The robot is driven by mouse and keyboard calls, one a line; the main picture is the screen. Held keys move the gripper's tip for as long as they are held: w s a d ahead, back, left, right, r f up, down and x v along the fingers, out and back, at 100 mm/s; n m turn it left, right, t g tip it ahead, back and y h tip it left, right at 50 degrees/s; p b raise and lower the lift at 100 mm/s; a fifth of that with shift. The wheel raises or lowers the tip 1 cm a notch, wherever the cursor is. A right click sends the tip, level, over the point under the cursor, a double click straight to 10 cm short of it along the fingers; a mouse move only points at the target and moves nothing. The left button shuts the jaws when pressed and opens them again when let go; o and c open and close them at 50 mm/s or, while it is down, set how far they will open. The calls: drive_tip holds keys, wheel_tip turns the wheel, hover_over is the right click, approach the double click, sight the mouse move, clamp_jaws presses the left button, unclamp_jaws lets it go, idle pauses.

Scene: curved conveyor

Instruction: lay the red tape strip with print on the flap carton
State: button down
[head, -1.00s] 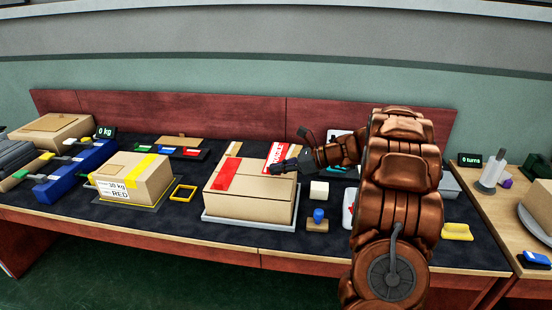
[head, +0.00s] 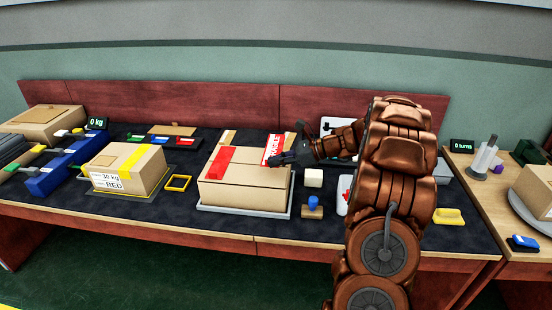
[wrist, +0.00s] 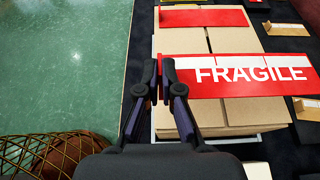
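The flap carton (head: 245,190) is a closed tan box on a grey tray in the middle of the table. A plain red strip (head: 219,160) lies across its left part; it also shows in the wrist view (wrist: 203,17). The red tape strip with white FRAGILE print (head: 272,150) spans the carton's right part. In the wrist view this strip (wrist: 240,76) reaches past the carton's far edge. My gripper (wrist: 160,72) is shut on its near end at the carton's near edge. Whether the strip touches the carton top (wrist: 240,112) I cannot tell.
Left of the carton are a yellow-taped box (head: 128,168) and a small yellow frame (head: 178,183). Close on its right are a white block (head: 313,178) and a blue-handled stamp (head: 313,207). Clear floor lies in front of the table.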

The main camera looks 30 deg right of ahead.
sight(277, 185)
drive_tip(key=shift+f+b, duration=0.85)
drive_tip(key=shift+f, duration=2.5)
drive_tip(key=c, duration=1.2)
unclamp_jaws()
drive_tip(key=shift+c, duration=0.2)
drive_tip(key=v, duration=1.2)
drive_tip(key=shift+a, duration=0.1)
